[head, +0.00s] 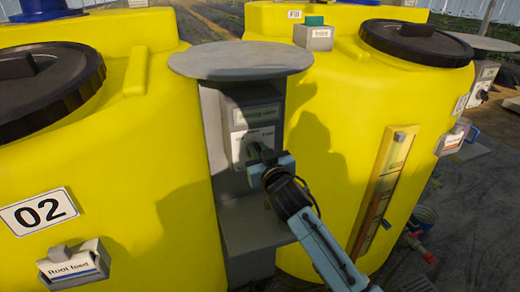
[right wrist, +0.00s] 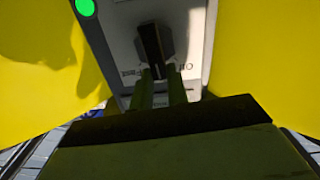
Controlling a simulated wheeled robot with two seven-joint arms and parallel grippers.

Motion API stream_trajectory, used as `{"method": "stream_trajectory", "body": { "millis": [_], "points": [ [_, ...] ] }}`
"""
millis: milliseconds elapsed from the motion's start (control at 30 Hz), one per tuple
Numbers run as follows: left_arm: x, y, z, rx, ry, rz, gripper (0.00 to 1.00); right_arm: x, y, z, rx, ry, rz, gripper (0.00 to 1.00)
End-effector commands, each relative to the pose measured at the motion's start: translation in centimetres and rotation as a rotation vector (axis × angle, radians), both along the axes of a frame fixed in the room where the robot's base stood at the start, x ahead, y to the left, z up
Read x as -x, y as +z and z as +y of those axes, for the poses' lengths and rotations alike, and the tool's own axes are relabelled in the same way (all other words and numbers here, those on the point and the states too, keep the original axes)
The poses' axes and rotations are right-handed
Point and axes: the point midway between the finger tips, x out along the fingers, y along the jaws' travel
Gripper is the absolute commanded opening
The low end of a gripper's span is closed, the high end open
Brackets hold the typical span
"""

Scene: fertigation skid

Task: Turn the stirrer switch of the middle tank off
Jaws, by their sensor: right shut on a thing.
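A grey control box (head: 251,113) with a small display hangs under a round grey cover, between the yellow tank marked 02 (head: 110,170) and the yellow tank to its right (head: 320,150). My right gripper (head: 258,153) is at the lower front of this box and hides its switch there. In the right wrist view, the dark switch knob (right wrist: 155,45) stands on the pale panel (right wrist: 195,35), with small lettering beside it. My right gripper (right wrist: 160,85) is shut on the knob, one finger on each side. My left gripper is not in view.
The round grey cover (head: 240,60) overhangs the box closely. The curved tank walls stand on both sides of it. A grey label holder (head: 73,264) juts from the left tank, and a level gauge (head: 385,190) runs down the right tank. A green light (right wrist: 85,7) shows on the panel.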

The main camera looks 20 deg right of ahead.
Motion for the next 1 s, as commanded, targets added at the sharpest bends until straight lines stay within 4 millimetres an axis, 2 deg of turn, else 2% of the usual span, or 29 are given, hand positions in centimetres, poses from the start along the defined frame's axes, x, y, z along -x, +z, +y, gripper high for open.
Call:
{"method": "stream_trajectory", "body": {
  "millis": [600,1000],
  "points": [
    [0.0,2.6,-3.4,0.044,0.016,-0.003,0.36,0.1,-0.4,1.2,0.495,0.000,-0.014,0.00],
    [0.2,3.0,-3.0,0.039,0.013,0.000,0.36,0.1,-0.8,1.6,0.680,0.000,-0.021,0.00]
  ]
}}
